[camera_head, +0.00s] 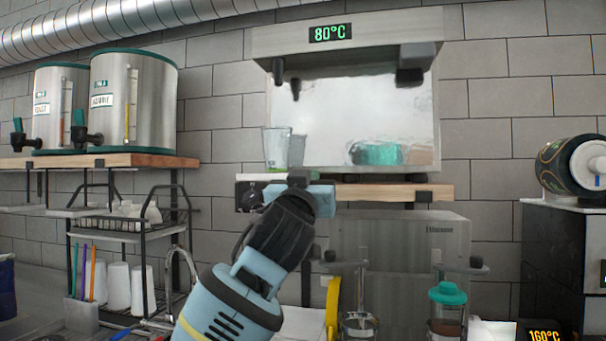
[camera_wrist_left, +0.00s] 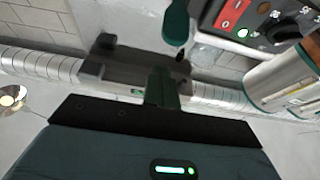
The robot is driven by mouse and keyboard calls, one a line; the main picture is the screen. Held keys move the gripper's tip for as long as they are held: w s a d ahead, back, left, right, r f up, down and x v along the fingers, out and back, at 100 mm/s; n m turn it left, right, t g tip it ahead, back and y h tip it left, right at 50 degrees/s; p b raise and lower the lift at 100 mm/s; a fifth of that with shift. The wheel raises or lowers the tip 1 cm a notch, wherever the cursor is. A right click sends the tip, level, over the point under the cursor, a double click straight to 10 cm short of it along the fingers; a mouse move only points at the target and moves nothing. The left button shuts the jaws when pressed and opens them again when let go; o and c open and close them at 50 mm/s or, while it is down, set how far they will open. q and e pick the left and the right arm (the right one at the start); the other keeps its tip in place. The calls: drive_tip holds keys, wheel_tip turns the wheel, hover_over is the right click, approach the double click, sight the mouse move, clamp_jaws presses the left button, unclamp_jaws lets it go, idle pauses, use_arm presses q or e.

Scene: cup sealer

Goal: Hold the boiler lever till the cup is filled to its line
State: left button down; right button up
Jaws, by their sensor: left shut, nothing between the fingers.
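The boiler (camera_head: 260,42) is a steel unit on the wall with a green 80°C display. Black fittings hang under its left end, one of them a short spout (camera_head: 278,70); I cannot tell which is the lever. A clear cup (camera_head: 276,147) stands upright below them at the left of the ledge. Its fill line and liquid level are too small to make out. My left gripper (camera_head: 297,180) is raised in front of the ledge, close below the cup, mostly hidden by its own wrist. In the left wrist view its fingers (camera_wrist_left: 158,82) are shut and empty. My right gripper is not in view.
A wooden shelf (camera_head: 100,161) at left holds two steel dispensers (camera_head: 133,100). A black rack (camera_head: 125,224) with white cups stands below. A teal-lidded jar (camera_head: 447,305) stands lower right. A dark green knob-like part (camera_wrist_left: 176,24) is near the fingers in the wrist view.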

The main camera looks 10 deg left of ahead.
use_arm(q)
drive_tip(key=s+a, duration=0.1)
drive_tip(key=s, duration=0.6)
drive_tip(key=shift+f, duration=0.25)
drive_tip(key=shift+s, duration=0.15)
idle(0.9)
drive_tip(key=shift+f, duration=0.1)
